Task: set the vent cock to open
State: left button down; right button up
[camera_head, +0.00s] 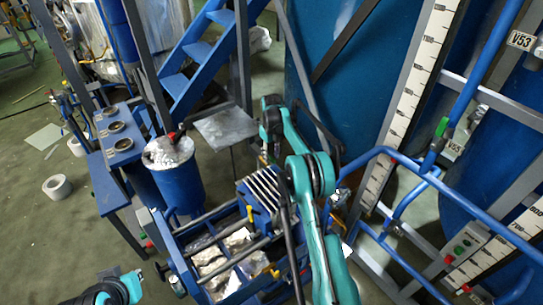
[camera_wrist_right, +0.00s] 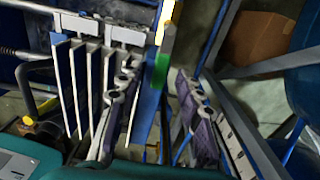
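A slim upright piece (camera_wrist_right: 163,62), yellow above and green below, shows in the right wrist view; it may be the vent cock's handle, but I cannot tell for sure. My right gripper (camera_wrist_right: 155,115) is open, with one grey-purple finger on each side of this piece's line. I see no contact, and depth is unclear. In the head view my right gripper (camera_head: 266,160) points down beside the grey-finned blue unit, largely hidden by its own arm. A yellow handle (camera_head: 250,213) shows below that unit. My left gripper is not in view; only part of its arm shows at the bottom left.
The finned unit (camera_head: 262,192) stands close to my right gripper; its plates (camera_wrist_right: 85,80) fill the wrist view's left. A blue drum (camera_head: 180,180), blue frame pipes (camera_head: 400,160) and a large blue tank (camera_head: 335,60) crowd around. Open floor (camera_head: 40,230) lies at left.

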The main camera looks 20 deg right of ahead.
aim_at(271, 159)
notch_tip(271, 159, up, 12)
jog(key=shift+f, duration=0.2)
dwell(0.4)
jog(key=s+a+r+n+t+b, duration=0.1)
jog(key=s+a+r+n+t, duration=0.1)
jog(key=s+a+r+n, duration=0.5)
jog(key=s+a+r+n+t+b, duration=0.15)
jog(key=s+r+n, duration=0.25)
jog(key=s+n, duration=0.5)
jog(key=s+a+f+n+t, duration=0.1)
jog(key=s+a+f+n, duration=0.1)
jog(key=s+n, duration=0.3)
jog(key=s+a+f+n+t+b, duration=0.1)
jog(key=s+f+n, duration=0.4)
jog(key=s, duration=0.5)
jog(key=s+a+f+n+t+b, duration=0.1)
jog(key=s+a+f+n, duration=0.3)
jog(key=s+n, duration=0.3)
jog(key=shift+s+t, duration=0.35)
jog(key=shift+s, duration=0.45)
